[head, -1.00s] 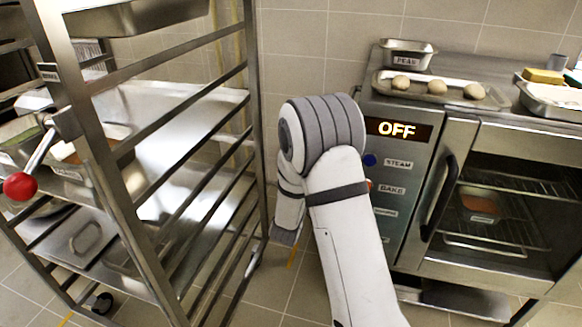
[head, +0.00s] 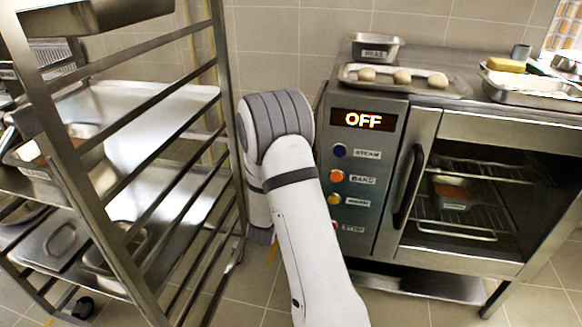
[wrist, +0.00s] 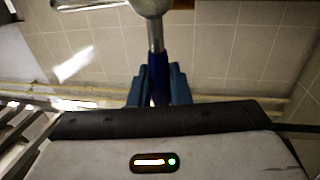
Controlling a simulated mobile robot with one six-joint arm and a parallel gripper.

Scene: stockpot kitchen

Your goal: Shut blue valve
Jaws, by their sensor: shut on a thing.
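In the wrist view my gripper (wrist: 158,88) is shut on a blue handle (wrist: 158,70), with one dark blue finger on each side of it. A bare metal stem runs from the blue part up to a rounded metal body (wrist: 150,6), cut off by the top edge. A metal piece (wrist: 85,4) reaches left from beside it. I cannot tell for certain from this view whether this is the blue valve. In the head view my arm hides my gripper, and no blue valve shows.
An oven (head: 440,130) with an OFF display (head: 362,119) and coloured buttons stands right of my arm. A metal rack (head: 170,115) with trays stands close on the left. A tray of dough balls (head: 352,82) lies on the oven. A narrow floor strip shows between rack and oven.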

